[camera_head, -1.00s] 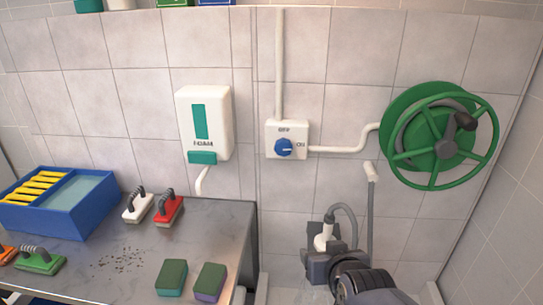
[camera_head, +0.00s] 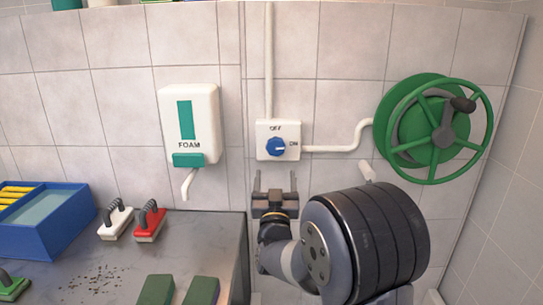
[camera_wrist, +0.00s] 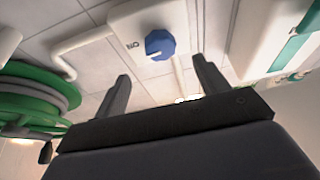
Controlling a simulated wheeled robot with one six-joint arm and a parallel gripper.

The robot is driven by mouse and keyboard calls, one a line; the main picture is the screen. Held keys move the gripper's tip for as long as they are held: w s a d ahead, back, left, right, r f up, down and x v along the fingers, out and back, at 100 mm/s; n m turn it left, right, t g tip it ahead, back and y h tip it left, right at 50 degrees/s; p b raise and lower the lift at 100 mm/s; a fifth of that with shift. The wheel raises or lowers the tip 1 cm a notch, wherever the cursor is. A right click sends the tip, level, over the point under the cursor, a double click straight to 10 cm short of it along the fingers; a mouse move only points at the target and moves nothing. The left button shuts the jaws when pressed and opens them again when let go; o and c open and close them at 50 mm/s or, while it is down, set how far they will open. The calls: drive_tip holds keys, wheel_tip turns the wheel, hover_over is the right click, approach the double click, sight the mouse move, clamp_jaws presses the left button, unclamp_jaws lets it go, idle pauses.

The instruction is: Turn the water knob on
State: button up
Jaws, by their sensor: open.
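The blue water knob (camera_head: 275,147) sits on a white wall box (camera_head: 291,128) marked OFF above and ON at the right. The knob also shows in the wrist view (camera_wrist: 160,45), beyond my fingertips. My gripper (camera_head: 275,181) is open and empty, just below the box, with its fingers pointing up. In the wrist view my two fingers (camera_wrist: 160,82) stand apart and the knob appears between and beyond them, untouched.
A green hose reel (camera_head: 440,135) is mounted at the right. A white foam dispenser (camera_head: 204,110) with a downward spout hangs left of the box. A metal table (camera_head: 190,240) at the lower left holds a blue bin (camera_head: 45,232), brushes and sponges.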

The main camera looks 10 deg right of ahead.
sight(275, 151)
drive_tip(key=p+x, duration=0.2)
drive_tip(key=x, duration=0.8)
drive_tip(key=shift+p, duration=0.35)
drive_tip(key=c, duration=1)
drive_tip(key=shift+o, duration=0.2)
drive_tip(key=shift+f, duration=0.1)
drive_tip(key=shift+f+m+b, duration=0.1)
drive_tip(key=shift+m+b, duration=0.3)
drive_tip(key=shift+b, duration=0.35)
drive_tip(key=shift+m+h+b, duration=0.3)
drive_tip(key=shift+b, duration=0.1)
drive_tip(key=shift+m, duration=0.4)
